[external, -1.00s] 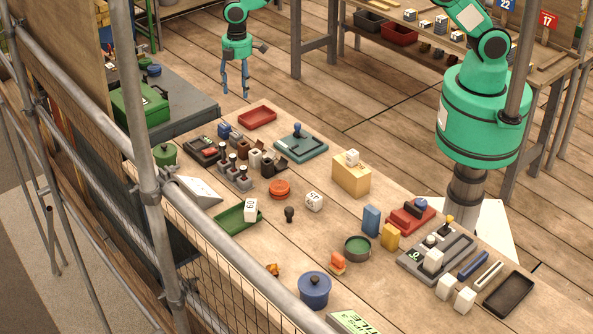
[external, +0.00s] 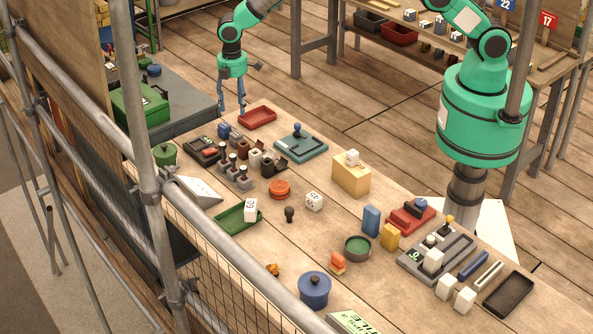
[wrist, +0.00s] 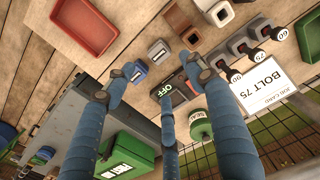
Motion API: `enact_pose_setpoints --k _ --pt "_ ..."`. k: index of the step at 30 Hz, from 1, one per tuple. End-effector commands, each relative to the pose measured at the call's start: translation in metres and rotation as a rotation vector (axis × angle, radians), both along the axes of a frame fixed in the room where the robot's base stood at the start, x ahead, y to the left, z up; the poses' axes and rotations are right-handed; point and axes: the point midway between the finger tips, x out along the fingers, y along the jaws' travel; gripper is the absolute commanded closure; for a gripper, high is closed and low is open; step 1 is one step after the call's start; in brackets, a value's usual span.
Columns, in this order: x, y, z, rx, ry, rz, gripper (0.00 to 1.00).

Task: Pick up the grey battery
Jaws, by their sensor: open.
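A small grey block (wrist: 160,51), which looks like the grey battery, lies on the bench in the wrist view, ahead of and between my outer fingertips. A blue block (wrist: 139,72) is close beside it, by my left fingertip. In the external view the grey block (external: 237,137) sits just right of the blue one (external: 224,129), near the bench's far end. My gripper (external: 232,108) points down with its fingers spread, above the bench's far end. In the wrist view my gripper (wrist: 168,76) is open and empty; I cannot tell its exact height above the blocks.
A dark box marked OFF (wrist: 173,95) is beside the blocks, partly behind my middle finger. A red tray (external: 257,117) is at the bench's far end. Brown and grey holders (external: 242,150) crowd the near side. A green box (external: 140,105) stands on the side table.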

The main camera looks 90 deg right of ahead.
Motion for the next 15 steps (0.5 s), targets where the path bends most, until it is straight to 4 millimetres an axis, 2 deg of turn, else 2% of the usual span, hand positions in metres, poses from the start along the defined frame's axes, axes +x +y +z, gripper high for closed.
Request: enact_pose_setpoints --k 9,15 --pt "0.0 0.0 -0.048 0.0 0.0 0.0 0.45" --pt "0.001 0.0 -0.062 0.0 -0.001 0.0 0.45"
